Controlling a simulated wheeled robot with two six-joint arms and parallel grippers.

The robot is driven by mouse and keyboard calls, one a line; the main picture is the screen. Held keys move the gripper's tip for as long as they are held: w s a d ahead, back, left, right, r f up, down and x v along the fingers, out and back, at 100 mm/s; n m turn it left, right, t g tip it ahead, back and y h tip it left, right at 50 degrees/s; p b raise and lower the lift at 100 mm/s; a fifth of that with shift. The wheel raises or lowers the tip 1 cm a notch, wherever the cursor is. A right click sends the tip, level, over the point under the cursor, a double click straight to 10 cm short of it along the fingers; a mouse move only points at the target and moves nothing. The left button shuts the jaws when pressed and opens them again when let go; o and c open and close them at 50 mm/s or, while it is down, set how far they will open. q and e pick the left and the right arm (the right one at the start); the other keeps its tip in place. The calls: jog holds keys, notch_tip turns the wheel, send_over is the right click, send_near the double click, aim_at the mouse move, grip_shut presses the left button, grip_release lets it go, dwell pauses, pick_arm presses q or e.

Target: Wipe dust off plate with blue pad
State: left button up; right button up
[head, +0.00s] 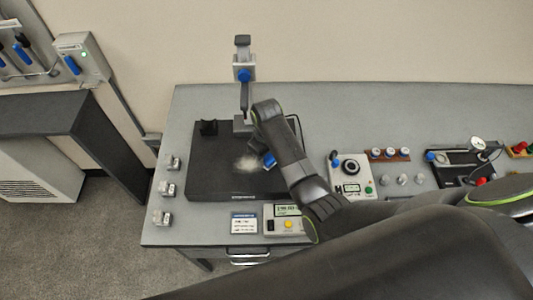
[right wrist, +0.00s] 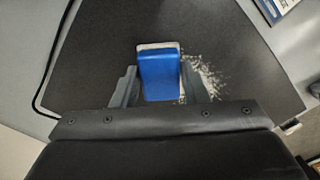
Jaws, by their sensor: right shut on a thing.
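The dark plate (head: 212,180) lies on the grey bench; its surface also fills most of the right wrist view (right wrist: 100,60). A pale patch of dust (head: 247,162) lies on the plate, and it shows right of the pad in the right wrist view (right wrist: 208,78). My right gripper (right wrist: 158,88) is shut on the blue pad (right wrist: 158,75), which has a pale underside edge. The pad (head: 269,159) is at the right edge of the dust, on or just above the plate; I cannot tell if it touches. My left gripper is not in view.
A gauge stand with a blue knob (head: 244,76) rises at the plate's back. Small metal blocks (head: 168,189) stand left of the plate. A control box (head: 284,220) and a card (head: 244,223) lie in front. A dial device (head: 350,173) stands to the right.

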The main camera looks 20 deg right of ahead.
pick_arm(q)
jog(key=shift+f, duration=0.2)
pick_arm(e)
jog(key=shift+f, duration=0.45)
jog(key=shift+a, duration=0.15)
